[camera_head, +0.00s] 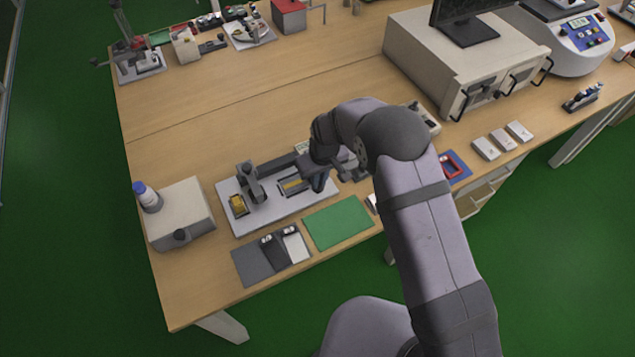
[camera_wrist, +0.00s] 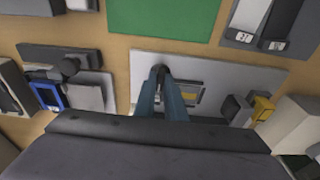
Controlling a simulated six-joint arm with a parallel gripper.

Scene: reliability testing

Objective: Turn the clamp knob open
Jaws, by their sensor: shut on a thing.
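The clamp fixture stands on a pale base plate (camera_head: 243,222) on the bench, left of centre in the head view. It has a grey upright (camera_head: 250,182), a yellow block (camera_head: 238,204) and a yellow-edged slot (camera_head: 293,186). My gripper (camera_head: 320,186) reaches down at the plate's right end. In the wrist view its two blue-grey fingers (camera_wrist: 162,88) point at the same plate (camera_wrist: 215,67). They are shut on a small dark knob (camera_wrist: 158,71), which the fingers mostly cover. The knob's turn angle cannot be seen.
A green mat (camera_head: 338,222) and a grey tray with small parts (camera_head: 258,265) lie in front of the plate. A beige box with a bottle (camera_head: 180,212) stands left. A large instrument cabinet (camera_head: 440,60) is behind right. The bench behind the plate is mostly clear.

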